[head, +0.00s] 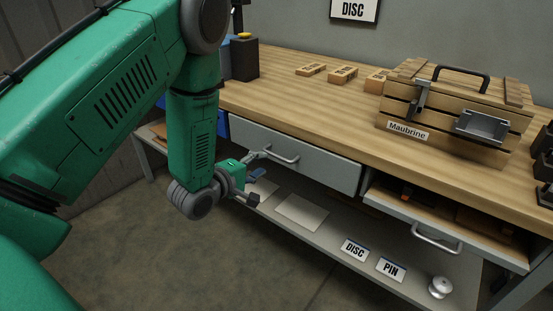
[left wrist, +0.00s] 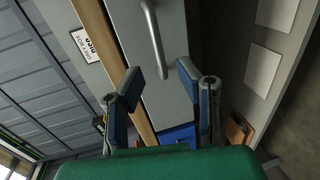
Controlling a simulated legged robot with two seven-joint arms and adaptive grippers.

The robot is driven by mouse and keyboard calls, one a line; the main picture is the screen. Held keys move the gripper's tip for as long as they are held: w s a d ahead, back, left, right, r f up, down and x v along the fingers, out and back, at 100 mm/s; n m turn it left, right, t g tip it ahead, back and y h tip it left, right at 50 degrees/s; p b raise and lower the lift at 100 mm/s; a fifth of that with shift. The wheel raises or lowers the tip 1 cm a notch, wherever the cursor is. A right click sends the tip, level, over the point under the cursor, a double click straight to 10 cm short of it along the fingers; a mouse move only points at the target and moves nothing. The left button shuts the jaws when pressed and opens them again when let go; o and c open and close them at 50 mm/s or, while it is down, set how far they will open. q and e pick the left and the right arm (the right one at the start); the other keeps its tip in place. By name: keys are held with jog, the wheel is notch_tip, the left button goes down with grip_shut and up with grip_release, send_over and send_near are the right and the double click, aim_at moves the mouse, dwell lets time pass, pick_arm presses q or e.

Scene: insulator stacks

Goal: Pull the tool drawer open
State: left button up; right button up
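The closed grey drawer front (head: 325,168) under the bench has a bar handle (head: 281,156). In the left wrist view, this handle (left wrist: 155,40) appears ahead of my left gripper (left wrist: 159,72), roughly in line with the gap between its fingers. The left gripper is open and empty, and in the head view it (head: 256,177) is just in front of and below the handle's left end. Another grey drawer (head: 410,222) at the right stands partly open, with dark items inside and its own handle (head: 436,240). My right gripper is not in view.
A wooden crate (head: 455,115) labelled Maubrine and several small wooden blocks (head: 343,75) sit on the bench top (head: 300,110). The lower shelf (head: 318,232) holds DISC (head: 354,250) and PIN (head: 391,269) cards and a pale spool-like part (head: 440,287). Open floor lies in front.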

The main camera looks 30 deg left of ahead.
aim_at(277, 157)
pick_arm(q)
jog(key=x, duration=0.5)
jog(key=b+x, duration=0.1)
jog(key=x, duration=0.1)
jog(key=shift+w+d, duration=0.2)
jog(key=shift+d, duration=0.25)
jog(key=shift+a, duration=0.15)
jog(key=shift+a, duration=0.1)
jog(key=shift+a+f, duration=0.1)
grip_shut()
